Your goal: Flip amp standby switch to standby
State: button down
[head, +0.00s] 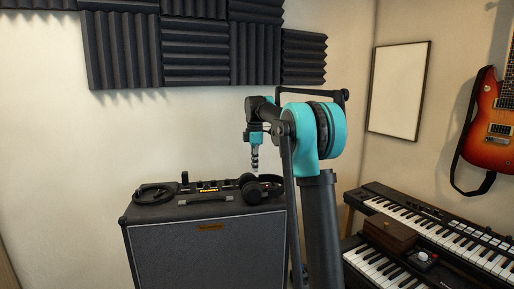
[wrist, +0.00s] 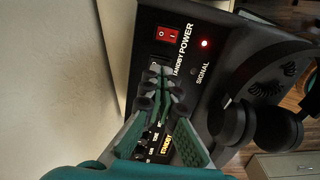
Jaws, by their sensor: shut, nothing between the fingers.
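The amp (head: 205,250) is a dark grey cabinet against the wall in the head view, with its control panel on top. In the wrist view the panel (wrist: 189,85) carries a red power rocker (wrist: 168,36) and the label STANDBY. The dark standby switch (wrist: 157,61) lies beside that label, mostly hidden behind my fingertips. My gripper (wrist: 161,76) is shut and empty, with its tips over the switch. I cannot tell whether they touch it. In the head view my gripper (head: 255,165) points down above the back of the amp top.
Black headphones (wrist: 235,121) lie on the amp right of the panel, close to my gripper. A red signal lamp (wrist: 204,43) glows on the panel. Coiled cable (head: 152,194) lies on the amp's left end. Keyboards (head: 445,222) and a wooden box (head: 390,232) stand at right.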

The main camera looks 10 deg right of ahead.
notch_tip(320, 180, up, 10)
jog(key=w, duration=0.1)
jog(key=shift+w, duration=0.3)
